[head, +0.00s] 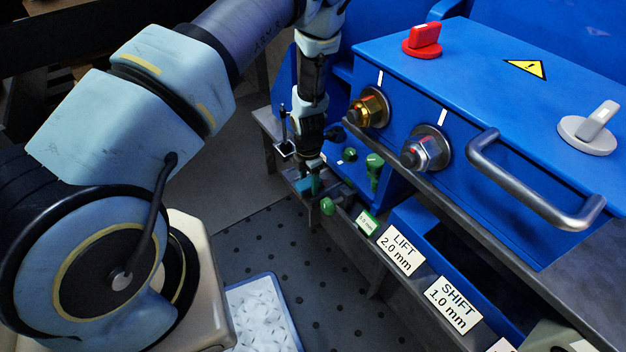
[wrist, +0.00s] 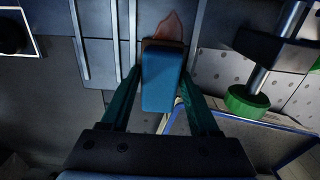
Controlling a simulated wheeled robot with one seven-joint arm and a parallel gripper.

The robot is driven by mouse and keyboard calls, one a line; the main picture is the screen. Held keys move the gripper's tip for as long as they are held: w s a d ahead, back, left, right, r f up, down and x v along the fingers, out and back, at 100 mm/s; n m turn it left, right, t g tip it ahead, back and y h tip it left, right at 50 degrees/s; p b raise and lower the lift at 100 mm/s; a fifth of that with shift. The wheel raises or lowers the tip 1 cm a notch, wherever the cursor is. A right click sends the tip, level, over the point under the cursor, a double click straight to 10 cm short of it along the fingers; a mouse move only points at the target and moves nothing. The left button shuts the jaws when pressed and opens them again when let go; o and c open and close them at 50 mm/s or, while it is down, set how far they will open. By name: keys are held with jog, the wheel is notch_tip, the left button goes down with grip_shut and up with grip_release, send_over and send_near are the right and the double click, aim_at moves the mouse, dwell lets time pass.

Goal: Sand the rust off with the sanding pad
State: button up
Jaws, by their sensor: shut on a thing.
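My gripper (wrist: 160,72) is shut on the sanding pad (wrist: 161,85), a blue block with a brownish edge at its far end, held between two dark teal fingers in the wrist view. A reddish-brown rust patch (wrist: 169,27) shows on the grey metal just beyond the pad's far end. The pad overlaps the patch's near edge in the picture; I cannot tell whether it touches the metal. In the head view my gripper (head: 308,180) is low at the bench's left end, left of the blue motor box (head: 480,85). The rust is not visible there.
A green-ended metal rod (wrist: 247,102) stands close right of the pad. In the head view a green knob (head: 328,205) is near my gripper, and a metal handle (head: 535,190) projects from the box. Labels (head: 402,248) line the bench front. A white tray (head: 262,315) lies below.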

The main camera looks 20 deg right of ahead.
jog(key=shift+w+d+p, duration=0.15)
jog(key=shift+d+p, duration=0.3)
jog(key=shift+d, duration=0.7)
jog(key=shift+w+d+f, duration=0.1)
jog(key=shift+w+d, duration=0.1)
jog(key=shift+d, duration=1.25)
notch_tip(320, 180, up, 7)
jog(key=p, duration=0.5)
jog(key=shift+a, duration=0.2)
jog(key=shift+w, duration=0.15)
